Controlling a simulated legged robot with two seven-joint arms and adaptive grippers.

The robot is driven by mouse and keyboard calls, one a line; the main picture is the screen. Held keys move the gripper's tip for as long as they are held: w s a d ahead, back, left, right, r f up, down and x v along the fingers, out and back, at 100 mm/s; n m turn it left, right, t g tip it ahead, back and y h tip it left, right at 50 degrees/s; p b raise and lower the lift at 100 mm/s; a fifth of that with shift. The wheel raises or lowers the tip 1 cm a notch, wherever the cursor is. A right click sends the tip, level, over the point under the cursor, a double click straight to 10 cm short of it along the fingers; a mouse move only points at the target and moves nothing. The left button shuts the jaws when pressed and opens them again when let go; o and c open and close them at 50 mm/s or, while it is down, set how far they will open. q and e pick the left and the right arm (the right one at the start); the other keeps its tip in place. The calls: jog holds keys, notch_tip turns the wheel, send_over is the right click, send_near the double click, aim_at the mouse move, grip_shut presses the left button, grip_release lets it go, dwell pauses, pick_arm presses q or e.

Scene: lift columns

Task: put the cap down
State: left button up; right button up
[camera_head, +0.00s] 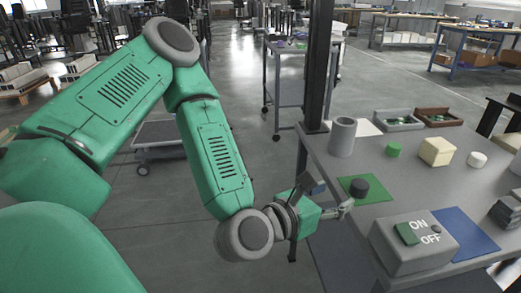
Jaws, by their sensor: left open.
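A short dark round piece (359,189), which looks like the cap, rests on a green mat (378,195) near the left edge of the grey table. My left gripper (333,197) is just to the left of it, at the table's edge. Its fingers are spread and nothing shows between them. The dark piece appears apart from the fingers, though the gap is small and hard to judge. My right gripper is not in view.
A grey box (409,248) marked ON and OFF sits in front, beside a blue mat (464,232). A grey cylinder (342,138), green cylinder (393,150), cream block (436,152) and white round piece (477,159) stand behind. A dark post (318,70) rises at the table's back left.

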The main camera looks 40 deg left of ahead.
pick_arm(q)
jog(key=s+f+m+g+h, duration=0.1)
jog(key=s+f+m+g, duration=0.4)
jog(key=f+m, duration=0.4)
jog(key=s+f+m+g, duration=0.4)
jog(key=s+f+m, duration=0.3)
jog(key=f+m, duration=0.25)
jog(key=s+a+f+m+g+y, duration=0.2)
jog(key=s+a+f+m+g, duration=0.1)
jog(key=m, duration=0.5)
jog(key=s+a+f+m+g+y, duration=0.2)
jog(key=s+a+f+m+g, duration=0.1)
jog(key=s+a+f+m, duration=0.2)
jog(key=shift+s+a+m+p, duration=0.45)
jog(key=shift+s+a+m, duration=0.75)
jog(key=shift+s+m, duration=0.75)
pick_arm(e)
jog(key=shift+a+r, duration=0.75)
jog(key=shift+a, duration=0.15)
